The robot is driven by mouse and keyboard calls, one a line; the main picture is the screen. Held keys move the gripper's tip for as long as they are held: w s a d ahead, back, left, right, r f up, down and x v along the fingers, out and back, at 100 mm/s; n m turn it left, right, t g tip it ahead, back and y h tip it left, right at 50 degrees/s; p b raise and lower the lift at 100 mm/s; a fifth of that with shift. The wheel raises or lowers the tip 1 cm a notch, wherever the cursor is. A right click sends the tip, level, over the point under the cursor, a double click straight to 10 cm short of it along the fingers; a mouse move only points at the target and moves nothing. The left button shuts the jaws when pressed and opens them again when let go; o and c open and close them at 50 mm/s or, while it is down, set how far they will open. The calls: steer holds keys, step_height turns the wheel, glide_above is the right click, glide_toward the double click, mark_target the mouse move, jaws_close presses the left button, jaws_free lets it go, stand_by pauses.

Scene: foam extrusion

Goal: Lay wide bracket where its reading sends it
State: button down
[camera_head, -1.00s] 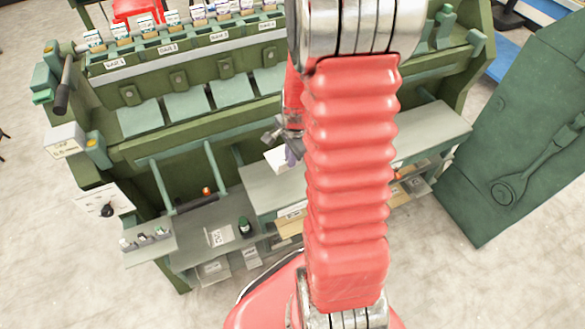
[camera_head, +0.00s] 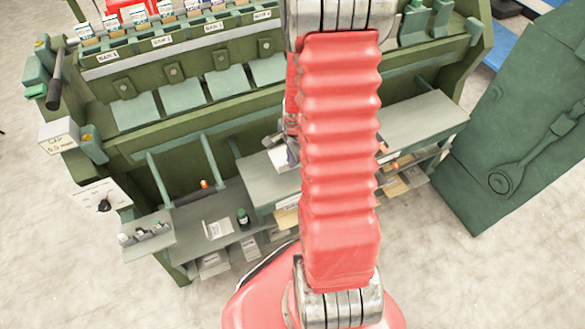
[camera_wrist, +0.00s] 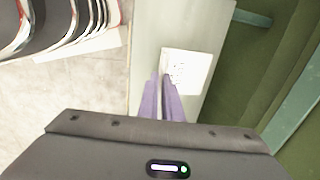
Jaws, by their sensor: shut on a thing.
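My gripper (camera_wrist: 164,98) shows in the wrist view as two narrow purple fingers close together. They are shut on a flat white piece with small dark markings (camera_wrist: 190,70), whose markings are too small to read. I cannot tell from its shape whether this is the wide bracket. In the head view the white piece (camera_head: 283,156) shows just left of my red arm, over the grey shelf (camera_head: 255,185). My arm hides most of the gripper there. A small box display (camera_head: 58,135) at the bench's left end seems to read a gap near zero, but it is blurred.
The green bench has a row of labelled bays (camera_head: 160,41) at the top with flaps (camera_head: 185,102) below. A lower shelf holds a white sheet (camera_head: 218,229) and a dark bottle (camera_head: 243,218). A large green panel (camera_head: 510,130) stands at right. The floor in front is clear.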

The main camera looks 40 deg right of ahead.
steer(key=shift+f, duration=0.6)
steer(key=shift+f, duration=2.05)
steer(key=shift+f, duration=0.1)
steer(key=c, duration=1.9)
jaws_free()
steer(key=shift+c, duration=0.2)
step_height(320, 180, up, 12)
steer(key=s, duration=0.1)
steer(key=shift+s+a, duration=0.25)
steer(key=shift+s, duration=0.15)
